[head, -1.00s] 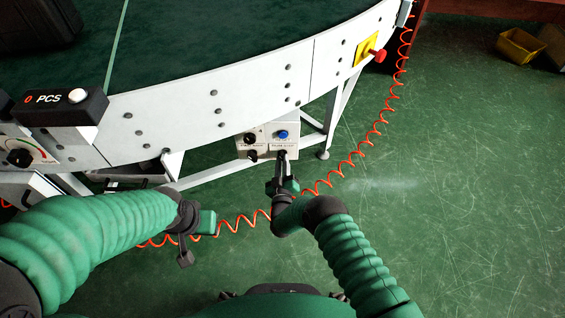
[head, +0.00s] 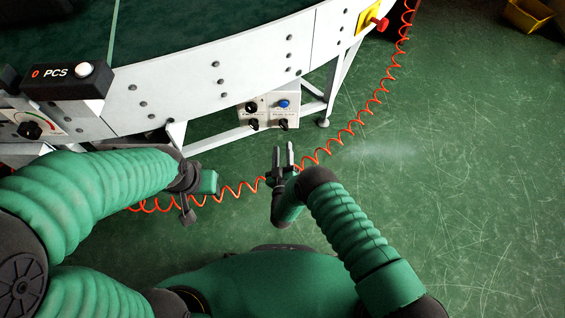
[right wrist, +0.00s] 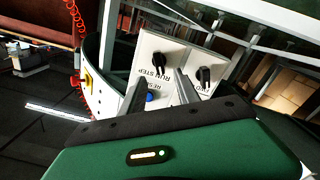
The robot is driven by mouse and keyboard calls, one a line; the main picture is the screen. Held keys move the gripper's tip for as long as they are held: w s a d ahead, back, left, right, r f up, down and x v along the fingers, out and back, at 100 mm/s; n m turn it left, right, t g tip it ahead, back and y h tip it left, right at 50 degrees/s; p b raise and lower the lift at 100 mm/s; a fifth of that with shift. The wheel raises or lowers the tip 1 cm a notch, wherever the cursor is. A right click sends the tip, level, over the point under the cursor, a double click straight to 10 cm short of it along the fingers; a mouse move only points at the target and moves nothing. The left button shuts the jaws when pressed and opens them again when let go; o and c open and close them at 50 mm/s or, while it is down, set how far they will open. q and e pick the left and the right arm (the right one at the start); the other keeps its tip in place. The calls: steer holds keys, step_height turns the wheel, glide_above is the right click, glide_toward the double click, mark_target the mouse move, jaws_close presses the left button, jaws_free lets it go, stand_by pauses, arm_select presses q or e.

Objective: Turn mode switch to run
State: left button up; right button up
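A white control box (head: 268,115) hangs under the conveyor, with a blue button (head: 283,104) at its upper right. The mode switch (head: 283,124), a black knob, is below the button. In the right wrist view the box appears upside down, and the mode switch (right wrist: 165,61) stands beside "RUN STEP" lettering. I cannot tell which word it points to.
Another black switch (head: 253,124) and a round black control (head: 251,107) share the box. An orange coiled cable (head: 346,133) runs behind my right gripper. A red knob on a yellow plate (head: 379,23) is at upper right.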

arm_select(q)
steer(key=p+v, duration=0.2)
steer(key=v, duration=0.1)
steer(key=shift+w+r, duration=0.1)
steer(key=shift+w, duration=0.25)
arm_select(e)
steer(key=s, duration=0.8)
steer(key=shift+s, duration=0.2)
